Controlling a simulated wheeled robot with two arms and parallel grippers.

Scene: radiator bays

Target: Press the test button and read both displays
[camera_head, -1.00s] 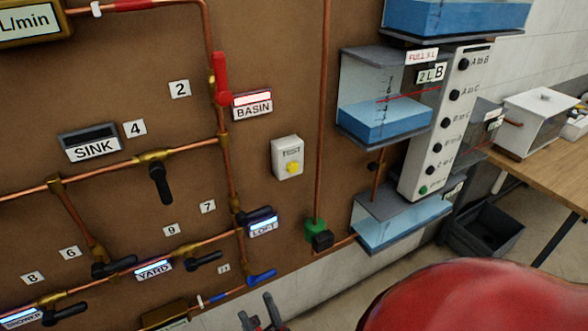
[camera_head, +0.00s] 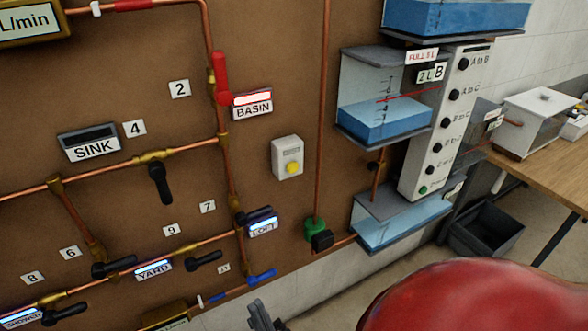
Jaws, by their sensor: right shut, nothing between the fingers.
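A small pale box (camera_head: 287,158) with a round yellow button (camera_head: 292,168) is fixed to the brown board. A brass-framed display (camera_head: 28,22) marked L/min is at the top left, cut by the picture's edge, so no figure shows. A second brass-framed display (camera_head: 165,316) is at the bottom edge, mostly cut off, and its reading cannot be made out. My right gripper (camera_head: 261,316) shows as dark fingers at the bottom edge, shut and empty, well below the yellow button and apart from it. My left gripper is not in view.
Copper pipes with valve levers cross the board, including a red lever (camera_head: 221,78) above the box and a blue lever (camera_head: 262,276) above my right gripper. Water tanks (camera_head: 385,115) and a button column (camera_head: 440,125) stand to the right.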

